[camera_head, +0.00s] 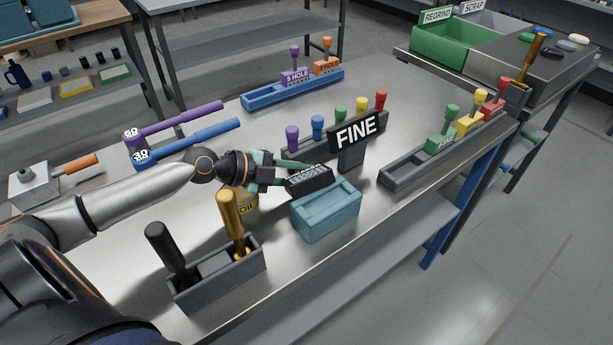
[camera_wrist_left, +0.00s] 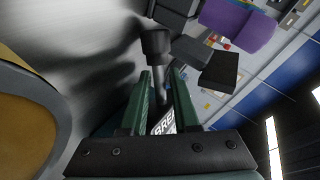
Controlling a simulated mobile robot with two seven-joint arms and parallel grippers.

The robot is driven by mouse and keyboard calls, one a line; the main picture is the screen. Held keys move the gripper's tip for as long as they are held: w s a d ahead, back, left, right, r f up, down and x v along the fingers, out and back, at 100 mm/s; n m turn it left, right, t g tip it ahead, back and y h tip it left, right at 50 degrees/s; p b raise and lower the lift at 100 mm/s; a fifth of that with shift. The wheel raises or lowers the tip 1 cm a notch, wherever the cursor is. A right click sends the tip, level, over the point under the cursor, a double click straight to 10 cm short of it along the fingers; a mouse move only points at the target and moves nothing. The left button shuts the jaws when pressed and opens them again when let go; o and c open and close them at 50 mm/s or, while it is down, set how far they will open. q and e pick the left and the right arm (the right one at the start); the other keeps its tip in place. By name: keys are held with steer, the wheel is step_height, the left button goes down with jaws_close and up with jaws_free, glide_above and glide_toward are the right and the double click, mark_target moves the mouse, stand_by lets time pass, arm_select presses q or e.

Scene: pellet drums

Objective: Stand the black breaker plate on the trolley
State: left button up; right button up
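The black breaker plate (camera_head: 308,179) is a small dark block with pale markings on its face, held tilted above the table. My left gripper (camera_head: 297,175) reaches in from the left with its green fingers at the plate and appears shut on it. In the left wrist view, a dark knobbed handle (camera_wrist_left: 157,70) and white lettering show between the fingers (camera_wrist_left: 164,95). A teal box-shaped piece (camera_head: 327,212) with a raised rim stands just below the plate; whether it is the trolley I cannot tell. My right gripper is not in view.
A black FINE sign (camera_head: 357,132) stands close behind the plate, with coloured knobs beside it. A grey holder (camera_head: 216,275) with black and gold handles is in front. A long grey rack (camera_head: 405,172) lies right. Purple (camera_head: 180,120) and blue (camera_head: 190,142) tools lie behind my arm.

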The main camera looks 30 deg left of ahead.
arm_select(q)
jaws_close()
stand_by(1.3)
steer(key=shift+r, duration=0.1)
